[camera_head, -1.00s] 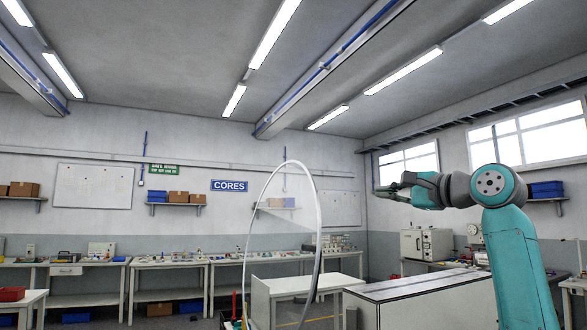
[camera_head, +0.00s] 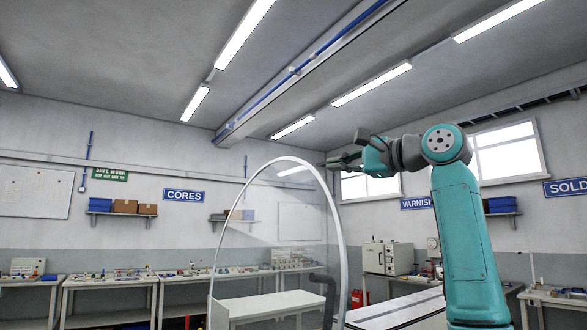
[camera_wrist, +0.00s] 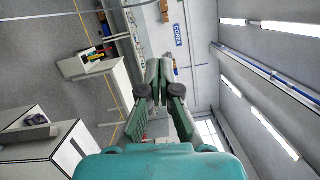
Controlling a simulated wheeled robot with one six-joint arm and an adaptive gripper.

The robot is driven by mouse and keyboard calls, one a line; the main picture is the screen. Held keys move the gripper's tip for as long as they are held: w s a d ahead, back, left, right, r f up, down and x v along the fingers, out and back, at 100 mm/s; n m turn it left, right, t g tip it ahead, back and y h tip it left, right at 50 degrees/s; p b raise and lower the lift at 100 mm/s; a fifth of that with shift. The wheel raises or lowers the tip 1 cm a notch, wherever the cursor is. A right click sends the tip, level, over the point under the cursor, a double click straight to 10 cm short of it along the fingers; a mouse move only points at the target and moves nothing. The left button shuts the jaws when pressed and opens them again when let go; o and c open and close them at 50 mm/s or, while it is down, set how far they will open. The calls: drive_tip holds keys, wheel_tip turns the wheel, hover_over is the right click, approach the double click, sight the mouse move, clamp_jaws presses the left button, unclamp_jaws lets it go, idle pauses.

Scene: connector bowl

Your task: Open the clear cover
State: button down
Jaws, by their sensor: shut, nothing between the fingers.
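The clear cover (camera_head: 272,232) is a large, round-topped transparent pane with a pale rim. It stands upright or nearly so in the head view, and its lower part is cut off by the picture's bottom edge. My gripper (camera_head: 329,163) is just right of the rim's top, pointing left. I cannot tell whether it touches the rim or is apart in depth. In the wrist view my gripper (camera_wrist: 159,65) has its fingertips together with nothing between them.
Workbenches (camera_head: 110,279) with small parts line the back wall. A white table (camera_head: 265,306) shows through the cover. A dark bent pipe (camera_head: 327,288) is near the rim's lower right. A pale cabinet-like box (camera_head: 388,258) stands at right. The wrist view shows open floor (camera_wrist: 45,40).

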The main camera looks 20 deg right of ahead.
sight(289, 163)
drive_tip(key=shift+w+a+r, duration=0.15)
drive_tip(key=shift+w+a, duration=1)
drive_tip(key=shift+a, duration=0.35)
drive_tip(key=shift+w+a+r, duration=0.2)
drive_tip(key=shift+w+a, duration=1)
drive_tip(key=shift+a, duration=0.3)
drive_tip(key=shift+w+a+r, duration=0.15)
drive_tip(key=shift+w+a, duration=1)
drive_tip(key=shift+a, duration=0.35)
drive_tip(key=shift+a, duration=0.2)
drive_tip(key=s+a+r+n, duration=0.1)
drive_tip(key=s+a+n, duration=0.1)
drive_tip(key=a, duration=0.8)
drive_tip(key=shift+s+a+r+g, duration=0.2)
drive_tip(key=shift+s+g, duration=0.1)
drive_tip(key=shift+s, duration=0.45)
